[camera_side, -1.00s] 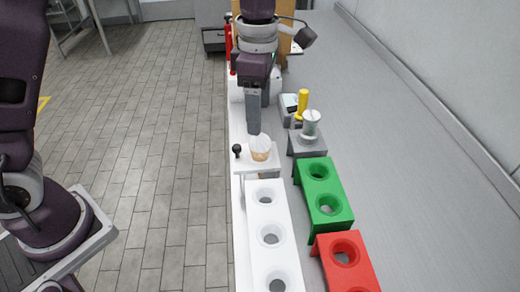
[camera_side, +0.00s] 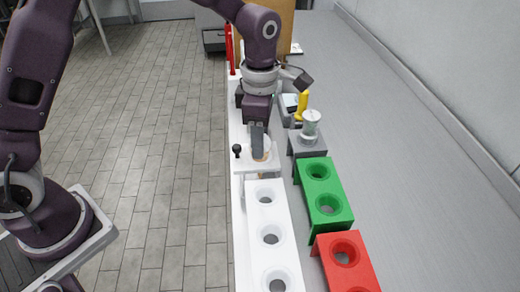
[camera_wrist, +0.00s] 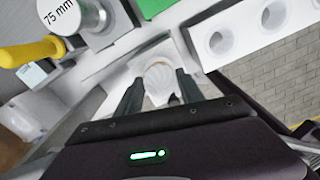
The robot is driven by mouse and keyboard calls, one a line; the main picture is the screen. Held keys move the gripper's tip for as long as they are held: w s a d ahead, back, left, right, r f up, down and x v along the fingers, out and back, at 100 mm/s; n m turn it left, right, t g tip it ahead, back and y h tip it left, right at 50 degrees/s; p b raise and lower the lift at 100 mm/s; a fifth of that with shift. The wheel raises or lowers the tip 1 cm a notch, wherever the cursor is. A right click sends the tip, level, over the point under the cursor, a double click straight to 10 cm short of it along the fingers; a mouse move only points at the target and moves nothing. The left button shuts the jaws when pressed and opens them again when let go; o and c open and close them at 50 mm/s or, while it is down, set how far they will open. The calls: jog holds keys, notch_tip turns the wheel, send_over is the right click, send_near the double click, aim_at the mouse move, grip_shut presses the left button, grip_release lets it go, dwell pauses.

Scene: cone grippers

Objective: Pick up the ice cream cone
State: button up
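The ice cream cone (camera_wrist: 160,84), with a pale ridged top, stands in a small white holder (camera_side: 244,165) in the side view. There the cone (camera_side: 267,148) is mostly hidden behind a finger of my gripper (camera_side: 259,150). In the wrist view, my gripper (camera_wrist: 160,90) has its two dark fingers spread, one on each side of the cone. A narrow gap seems to remain beside it. Whether either finger touches the cone is unclear.
A white rack (camera_side: 252,220) with several round holes stands in front of the holder. Green (camera_side: 335,185) and red (camera_side: 365,270) racks stand to its right. A grey stand with a metal cup (camera_side: 311,122) and a yellow handle (camera_side: 302,103) are behind right. A black knob (camera_side: 237,150) is at left.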

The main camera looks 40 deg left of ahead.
notch_tip(320, 180, up, 11)
jog(key=shift+f, duration=0.1)
jog(key=s+a+r+m, duration=0.2)
jog(key=a+m, duration=0.5)
jog(key=m, duration=0.5)
jog(key=s+a+r+m, duration=0.2)
jog(key=a+m, duration=0.5)
jog(key=m, duration=0.4)
notch_tip(320, 180, down, 17)
jog(key=m, duration=0.1)
jog(key=shift+s+a, duration=0.25)
